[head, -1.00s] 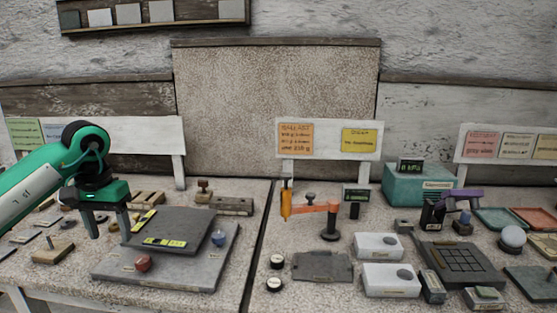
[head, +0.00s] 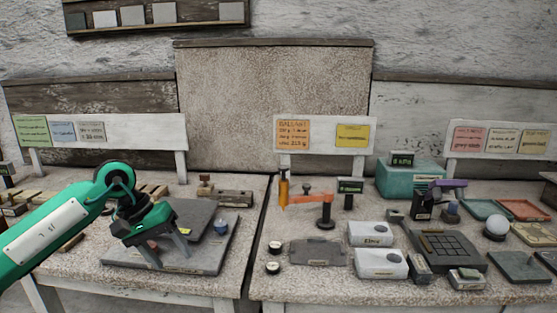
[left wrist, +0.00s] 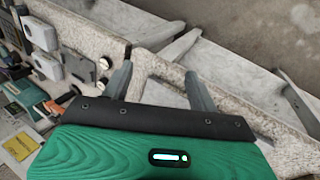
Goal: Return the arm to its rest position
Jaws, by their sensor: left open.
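My left arm comes in from the left in the head view, green and white. Its gripper (head: 171,252) is open, with two grey fingers apart and nothing seen between them. It is in front of the grey slab (head: 205,262) on the left table, and hides part of it. In the left wrist view the open fingers (left wrist: 158,82) point toward the table edge and the floor side, with no object between them. My right gripper is not in view.
On the right table stand an orange-armed stand (head: 325,212), white boxes (head: 382,263), a dark keypad block (head: 445,250), a teal box (head: 408,180) and a white sphere (head: 495,228). A gap separates the tables.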

